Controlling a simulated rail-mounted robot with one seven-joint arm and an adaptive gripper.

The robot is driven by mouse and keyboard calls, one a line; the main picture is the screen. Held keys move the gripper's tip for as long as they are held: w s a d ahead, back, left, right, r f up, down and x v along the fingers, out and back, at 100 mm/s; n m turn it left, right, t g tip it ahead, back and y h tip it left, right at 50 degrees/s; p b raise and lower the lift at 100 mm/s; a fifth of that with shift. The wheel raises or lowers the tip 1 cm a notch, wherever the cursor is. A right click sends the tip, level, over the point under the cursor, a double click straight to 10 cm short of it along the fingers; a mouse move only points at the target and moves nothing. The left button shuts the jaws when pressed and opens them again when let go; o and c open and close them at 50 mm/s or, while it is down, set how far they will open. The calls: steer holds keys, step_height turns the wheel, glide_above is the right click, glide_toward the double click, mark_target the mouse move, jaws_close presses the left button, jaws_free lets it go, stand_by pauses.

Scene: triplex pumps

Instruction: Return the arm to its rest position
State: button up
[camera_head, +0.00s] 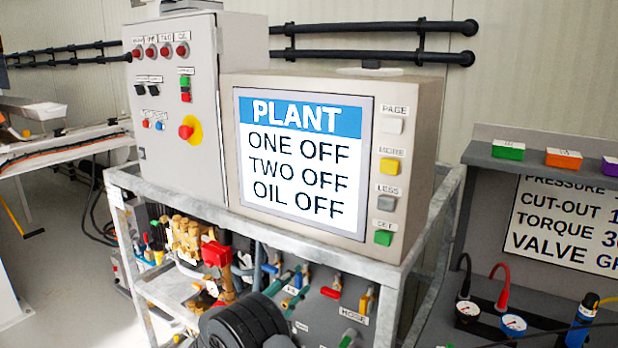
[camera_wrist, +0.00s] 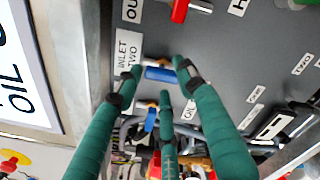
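My gripper (camera_wrist: 158,75) shows in the wrist view as several green fingers with dark joints. The fingertips are spread apart, and I see nothing clamped between them. A blue valve handle (camera_wrist: 160,74) by the "INLET TWO" label (camera_wrist: 126,55) appears between the tips. I cannot tell whether any finger touches it. In the head view, my dark arm (camera_head: 243,325) reaches in from the bottom, with green fingers (camera_head: 280,283) pointing at the valve panel (camera_head: 325,310). The arm hides part of that panel.
A metal frame (camera_head: 385,315) carries a grey control box (camera_head: 175,105) and a screen (camera_head: 300,160) reading ONE OFF, TWO OFF, OIL OFF. Red handles (camera_head: 331,292) and brass pump parts (camera_head: 185,235) crowd close. A grey bench (camera_head: 560,195) with gauges stands right.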

steer(key=shift+s+r+m+b, duration=0.15)
steer(key=shift+m+b, duration=1.3)
steer(key=shift+m, duration=1.35)
